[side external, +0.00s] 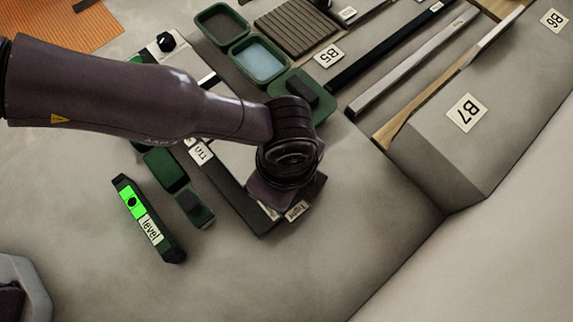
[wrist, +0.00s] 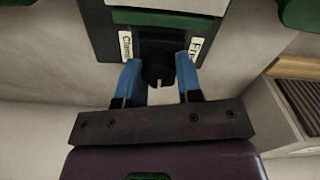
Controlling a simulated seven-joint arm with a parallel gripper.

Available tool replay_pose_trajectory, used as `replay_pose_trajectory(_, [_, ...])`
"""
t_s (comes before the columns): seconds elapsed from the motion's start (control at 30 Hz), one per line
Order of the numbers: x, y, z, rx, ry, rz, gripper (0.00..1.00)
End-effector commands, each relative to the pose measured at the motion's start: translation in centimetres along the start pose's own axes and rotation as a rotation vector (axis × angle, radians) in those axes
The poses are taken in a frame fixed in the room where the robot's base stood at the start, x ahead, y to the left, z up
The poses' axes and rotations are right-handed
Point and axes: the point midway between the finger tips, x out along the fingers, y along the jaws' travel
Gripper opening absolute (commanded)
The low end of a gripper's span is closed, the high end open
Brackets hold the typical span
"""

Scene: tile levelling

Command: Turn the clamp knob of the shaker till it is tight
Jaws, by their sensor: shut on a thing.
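The shaker shows in the wrist view as a dark body (wrist: 98,35) with a green part on top and a white label on each side. Its black clamp knob (wrist: 158,70) has a white pointer mark facing my gripper's base. My gripper (wrist: 161,80) has its two blue fingers shut on the knob, one on each side. The left label starts "Clam"; the right one is partly covered by a finger. In the side external view the shaker's dark frame (side external: 236,200) lies under my arm, and my wrist hides the knob and fingers.
A level (side external: 149,220) with a bright green window lies left of the shaker. Green blocks (side external: 165,170) sit beside the frame. Green trays (side external: 258,60), a ribbed brown block (side external: 297,28) and long bars (side external: 410,65) lie behind. The front floor is clear.

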Motion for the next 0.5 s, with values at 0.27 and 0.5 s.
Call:
replay_pose_trajectory(0.27, [-0.08,-0.03,0.01,0.212,0.001,0.0,0.09])
replay_pose_trajectory(0.5, [-0.09,-0.02,-0.03,0.329,0.001,-0.001,0.09])
